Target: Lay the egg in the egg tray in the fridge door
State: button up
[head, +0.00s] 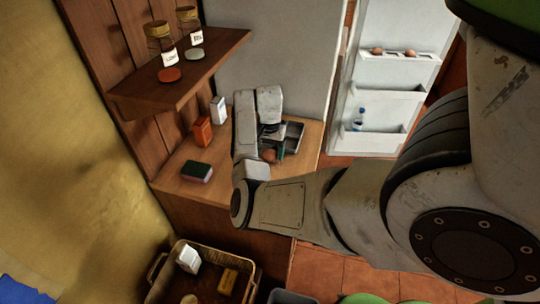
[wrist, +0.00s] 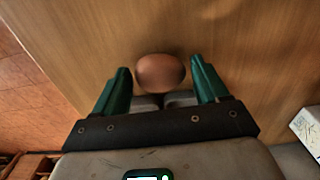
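A brown egg (wrist: 160,72) lies on the wooden counter in the wrist view. My gripper (wrist: 160,70) is over it, with one green finger on each side. Narrow gaps show between the fingers and the egg, so the gripper looks open around it. In the head view the egg (head: 269,155) shows beside my gripper (head: 275,153), partly hidden by it. The fridge door (head: 385,85) stands open at the upper right. Its top shelf, the egg tray (head: 392,56), bears two brown eggs (head: 377,51), (head: 411,53), apart from each other.
A dark grey tray (head: 296,132) sits behind my gripper on the counter (head: 308,155). An orange box (head: 202,132), a white box (head: 218,110) and a sponge (head: 197,172) stand left. A shelf (head: 200,65) with jars overhangs. A basket (head: 207,280) is below. A bottle (head: 358,119) is in the door.

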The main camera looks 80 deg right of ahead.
jog(key=c, duration=0.5)
jog(key=shift+r, duration=0.1)
